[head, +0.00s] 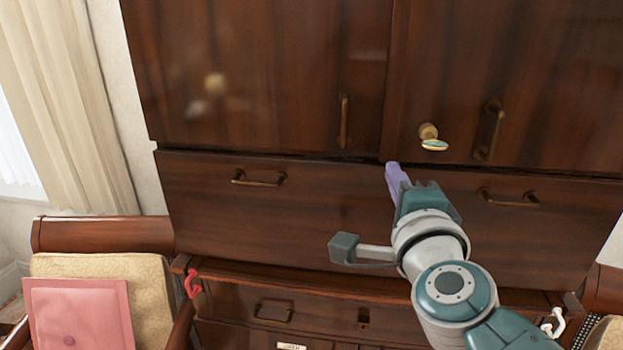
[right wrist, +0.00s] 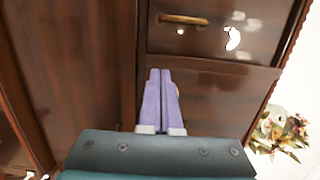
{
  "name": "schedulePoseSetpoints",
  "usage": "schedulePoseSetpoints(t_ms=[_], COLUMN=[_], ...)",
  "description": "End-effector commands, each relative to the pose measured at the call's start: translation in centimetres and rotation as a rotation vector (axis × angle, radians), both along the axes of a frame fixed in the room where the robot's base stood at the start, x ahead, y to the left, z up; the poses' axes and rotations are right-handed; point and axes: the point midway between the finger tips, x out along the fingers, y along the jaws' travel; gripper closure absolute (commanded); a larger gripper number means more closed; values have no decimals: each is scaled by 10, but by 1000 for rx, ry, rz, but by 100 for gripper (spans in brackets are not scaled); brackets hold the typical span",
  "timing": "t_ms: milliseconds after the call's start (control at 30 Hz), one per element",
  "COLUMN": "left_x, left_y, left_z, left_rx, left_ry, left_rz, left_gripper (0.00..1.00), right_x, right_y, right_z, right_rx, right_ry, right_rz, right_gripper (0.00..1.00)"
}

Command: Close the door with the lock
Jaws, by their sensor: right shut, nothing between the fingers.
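A dark glossy wooden cabinet has a left door (head: 265,60) and a right door (head: 540,60) above wide drawers. The right door carries a brass lock (head: 428,131) with a pale oval key-like piece, and an upright brass handle (head: 490,130) beside it. The left door has its own upright handle (head: 343,120). My right gripper (head: 394,174) is shut and empty, its purple fingers just below the lower inner corner of the right door, left of and below the lock. Contact is unclear. In the right wrist view the fingers (right wrist: 160,98) lie together. My left gripper is out of view.
Below the doors is a drawer front (head: 330,200) with brass handles. A chair with a pink cushion (head: 80,312) stands at the lower left, and a red hook-like piece (head: 192,282) is near it. A curtain (head: 65,110) hangs at the left.

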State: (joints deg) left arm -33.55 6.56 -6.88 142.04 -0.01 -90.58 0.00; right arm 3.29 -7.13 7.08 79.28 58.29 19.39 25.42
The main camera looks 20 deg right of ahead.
Motion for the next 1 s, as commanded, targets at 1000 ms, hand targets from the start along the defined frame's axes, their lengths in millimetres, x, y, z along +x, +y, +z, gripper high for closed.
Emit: schedulePoseSetpoints(t_ms=[1000], left_x=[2], left_y=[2], left_z=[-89], left_rx=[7], left_ry=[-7], left_rz=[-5], left_gripper=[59], right_x=[-81], right_y=[-29], right_z=[-21], right_rx=[1392], right_ry=[-671], right_rz=[-71], right_gripper=[100])
